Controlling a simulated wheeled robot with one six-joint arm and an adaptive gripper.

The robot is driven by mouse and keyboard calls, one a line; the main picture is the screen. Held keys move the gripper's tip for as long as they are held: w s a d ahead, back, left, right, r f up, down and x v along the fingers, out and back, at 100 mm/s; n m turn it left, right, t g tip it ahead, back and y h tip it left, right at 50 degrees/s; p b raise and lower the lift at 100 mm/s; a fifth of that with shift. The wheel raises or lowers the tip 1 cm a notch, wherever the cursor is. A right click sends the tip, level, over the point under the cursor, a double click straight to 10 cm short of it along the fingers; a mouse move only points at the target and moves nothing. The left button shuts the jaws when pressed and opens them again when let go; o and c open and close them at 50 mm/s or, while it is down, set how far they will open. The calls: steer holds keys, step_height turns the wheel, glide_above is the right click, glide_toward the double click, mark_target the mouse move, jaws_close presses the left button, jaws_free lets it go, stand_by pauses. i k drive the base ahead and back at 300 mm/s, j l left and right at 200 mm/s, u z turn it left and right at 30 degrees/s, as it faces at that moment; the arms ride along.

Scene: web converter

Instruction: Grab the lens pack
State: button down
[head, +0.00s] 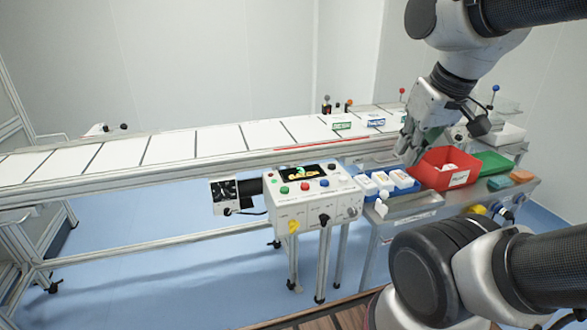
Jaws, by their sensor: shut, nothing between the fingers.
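My gripper (409,150) points down above the steel side table, at the left rim of a red bin (432,173). Its fingers are shut and hold nothing. A blue tray (368,190) with several small white packs (383,181) stands just left of the red bin and below my gripper. The red bin has a white label and some white items (450,167) inside. I cannot tell which of these is the lens pack; the labels are too small to read. My gripper hides part of the bin's back left side.
A long white conveyor (180,145) runs behind, with small green and blue packs (342,125) on it. A control box (312,190) stands left of the tray. A green tray (492,163), an orange block (521,176) and a white bin (507,133) are at right.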

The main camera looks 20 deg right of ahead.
mark_target(399, 116)
steer(key=z, duration=1.05)
steer(key=i+l+u, duration=0.4)
steer(key=l, duration=0.2)
steer(key=i+l+u, duration=0.4)
steer(key=l, duration=0.25)
steer(key=l+u, duration=0.2)
steer(key=l, duration=0.15)
